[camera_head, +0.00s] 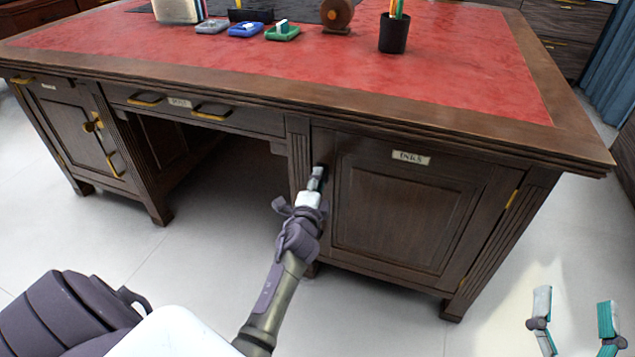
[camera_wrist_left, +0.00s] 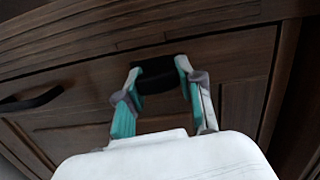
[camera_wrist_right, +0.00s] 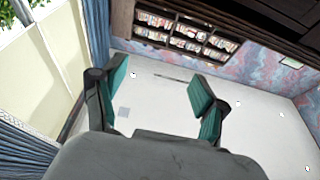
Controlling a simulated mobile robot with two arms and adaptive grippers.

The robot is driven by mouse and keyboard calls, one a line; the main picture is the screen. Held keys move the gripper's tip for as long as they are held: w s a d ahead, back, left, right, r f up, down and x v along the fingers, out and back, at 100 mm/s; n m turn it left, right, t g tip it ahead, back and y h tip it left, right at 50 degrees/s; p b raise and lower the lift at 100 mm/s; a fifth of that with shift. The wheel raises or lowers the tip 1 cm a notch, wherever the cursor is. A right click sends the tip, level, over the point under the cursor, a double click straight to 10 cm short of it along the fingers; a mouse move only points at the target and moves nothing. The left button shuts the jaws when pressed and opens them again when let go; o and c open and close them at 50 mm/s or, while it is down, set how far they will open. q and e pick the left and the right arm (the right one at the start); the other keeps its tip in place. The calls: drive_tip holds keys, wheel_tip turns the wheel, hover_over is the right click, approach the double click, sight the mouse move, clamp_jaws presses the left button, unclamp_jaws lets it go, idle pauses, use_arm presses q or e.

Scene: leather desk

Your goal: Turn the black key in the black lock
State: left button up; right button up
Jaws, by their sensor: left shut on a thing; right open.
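My left gripper (camera_head: 316,186) reaches the left edge of the desk's right-hand cabinet door (camera_head: 405,215). In the left wrist view the left gripper (camera_wrist_left: 154,82) has its teal fingers on both sides of a dark piece at the door, the black key (camera_wrist_left: 155,80), and is shut on it. The black lock behind it cannot be told apart from the key; a small black part shows at the fingertips in the head view. My right gripper (camera_head: 572,322) is open and empty, low at the right, away from the desk; it also shows in the right wrist view (camera_wrist_right: 158,92).
The desk top has a red leather inlay (camera_head: 450,60). A dark handle (camera_wrist_left: 32,100) is left of the left gripper. Open floor surrounds the right gripper.

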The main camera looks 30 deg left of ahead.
use_arm(q)
drive_tip(key=shift+m+b, duration=0.3)
drive_tip(key=shift+m, duration=0.2)
use_arm(e)
drive_tip(key=shift+s+a+r+t+y, duration=0.1)
drive_tip(key=shift+s+r+t+y, duration=0.25)
drive_tip(key=shift+r, duration=0.25)
drive_tip(key=shift+s+r+t+y, duration=0.15)
drive_tip(key=shift+s+r+t, duration=0.05)
drive_tip(key=shift+r+t, duration=0.3)
drive_tip(key=shift+r, duration=0.1)
use_arm(q)
drive_tip(key=o, duration=1.1)
drive_tip(key=shift+v, duration=6)
